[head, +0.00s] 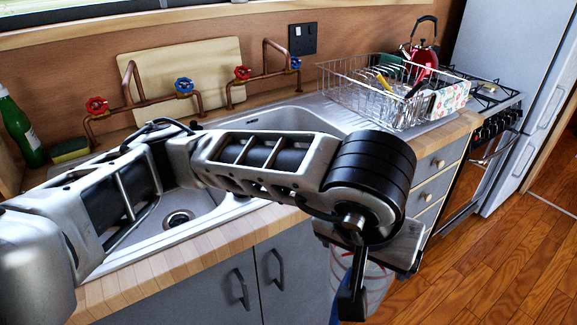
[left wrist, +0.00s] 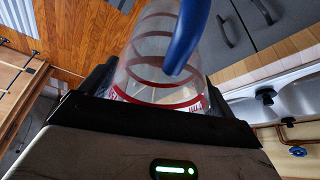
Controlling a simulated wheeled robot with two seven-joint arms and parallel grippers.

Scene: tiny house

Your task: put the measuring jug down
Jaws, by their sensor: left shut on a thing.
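The measuring jug is clear with red markings and a blue handle. In the left wrist view the jug (left wrist: 150,48) stands between the two dark fingers of my left gripper (left wrist: 158,96), which is shut on it. The blue handle (left wrist: 187,38) crosses in front of its clear wall. In the head view my left gripper (head: 375,272) hangs in front of the counter's cabinets, at the picture's lower middle. The jug (head: 376,280) shows only in part below it, beyond the counter's front edge, with much hidden by the gripper. My right gripper is not in view.
The wooden counter (head: 150,270) holds a steel sink (head: 235,206), partly covered by my left arm. A wire dish rack (head: 350,92) fills the drainboard. A green bottle (head: 20,128) and sponge (head: 70,150) are at left. A red kettle (head: 422,55) stands on the stove.

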